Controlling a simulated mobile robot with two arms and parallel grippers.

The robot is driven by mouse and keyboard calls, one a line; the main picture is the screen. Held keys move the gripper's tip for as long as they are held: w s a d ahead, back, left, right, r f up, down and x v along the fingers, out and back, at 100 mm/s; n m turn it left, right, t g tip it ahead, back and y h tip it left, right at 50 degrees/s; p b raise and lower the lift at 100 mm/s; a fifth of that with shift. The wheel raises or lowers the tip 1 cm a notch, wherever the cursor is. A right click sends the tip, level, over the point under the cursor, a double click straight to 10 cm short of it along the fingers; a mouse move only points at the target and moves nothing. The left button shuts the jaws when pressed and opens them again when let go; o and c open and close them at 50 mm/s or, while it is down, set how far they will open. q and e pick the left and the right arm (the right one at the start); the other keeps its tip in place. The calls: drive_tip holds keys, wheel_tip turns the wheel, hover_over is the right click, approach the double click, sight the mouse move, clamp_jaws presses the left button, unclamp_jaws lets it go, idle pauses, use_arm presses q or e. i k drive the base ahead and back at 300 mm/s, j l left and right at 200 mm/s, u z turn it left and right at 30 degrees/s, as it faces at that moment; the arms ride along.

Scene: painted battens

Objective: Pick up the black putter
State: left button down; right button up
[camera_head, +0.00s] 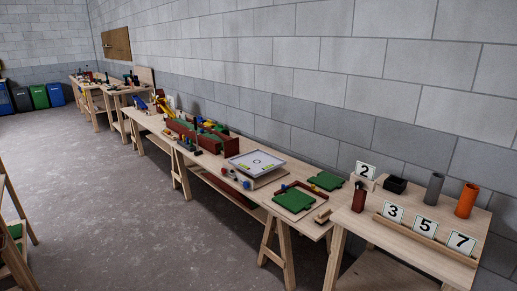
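I cannot make out a black putter for certain in the head view. Small dark upright items (129,80) stand on the far tables, too small to tell what they are. Neither of my grippers shows in this view.
A long row of wooden trestle tables (408,250) runs along the grey block wall. Green mats (294,201) lie farther left. The concrete floor (120,185) is clear.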

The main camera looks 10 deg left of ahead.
sight(197, 153)
drive_tip(key=i+j+u, duration=0.15)
drive_tip(key=i+u, duration=0.7)
drive_tip(key=i+l+u, duration=0.1)
drive_tip(key=i+u, duration=0.35)
drive_tip(key=i, duration=0.55)
drive_tip(key=i+j+z, duration=0.1)
drive_tip(key=i, duration=0.45)
drive_tip(key=i+j+z, duration=0.1)
drive_tip(key=i, duration=0.45)
drive_tip(key=i+j, duration=0.15)
drive_tip(key=i, duration=0.4)
